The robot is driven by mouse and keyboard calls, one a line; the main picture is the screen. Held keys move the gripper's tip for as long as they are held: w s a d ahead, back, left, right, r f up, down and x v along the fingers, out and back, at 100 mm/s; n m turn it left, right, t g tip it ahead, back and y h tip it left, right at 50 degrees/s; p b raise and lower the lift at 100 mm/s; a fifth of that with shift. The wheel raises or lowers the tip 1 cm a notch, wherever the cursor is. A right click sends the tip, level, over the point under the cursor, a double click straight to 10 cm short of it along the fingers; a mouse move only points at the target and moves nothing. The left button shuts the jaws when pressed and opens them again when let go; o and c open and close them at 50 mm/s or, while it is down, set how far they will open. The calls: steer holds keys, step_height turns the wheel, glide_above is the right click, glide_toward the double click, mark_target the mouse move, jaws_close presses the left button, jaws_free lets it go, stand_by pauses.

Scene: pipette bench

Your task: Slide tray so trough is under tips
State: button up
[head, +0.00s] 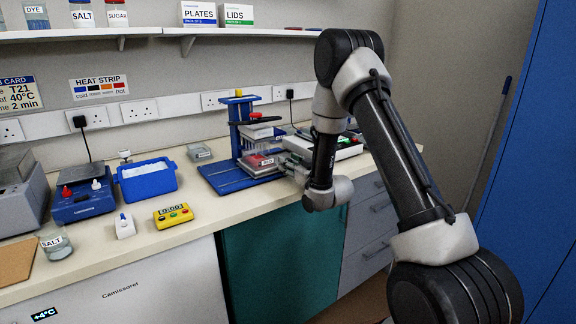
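A blue pipetting stand (237,108) rises from a flat blue base (217,175) at the back of the bench. Its pipette head (257,131), with a red knob on top, juts out to the right of the post.
A pale instrument (345,147) stands right of the stand, behind my arm. A blue ice tub (147,182), a yellow timer (173,215) and a small clear box (199,152) are to the left. The front counter strip between timer and stand is clear.

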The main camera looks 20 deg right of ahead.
steer(key=v, duration=1.2)
stand_by(0.3)
steer(key=s+d+r+m+g+h, duration=0.1)
steer(key=s+d+r+g+h, duration=0.2)
steer(key=s+r, duration=0.25)
steer(key=s+d+r+m+g+h, duration=0.1)
steer(key=s+d+r+g+h, duration=0.25)
steer(key=r, duration=0.35)
steer(key=s+a+r+g, duration=0.1)
steer(key=s+g, duration=0.2)
steer(key=s, duration=1)
steer(key=s+r+m+g, duration=0.1)
steer(key=s+r+g, duration=0.1)
steer(key=s, duration=1.1)
steer(key=shift+a+m+g+y, duration=0.3)
steer(key=shift+a+g+y, duration=0.15)
steer(key=shift+g, duration=0.3)
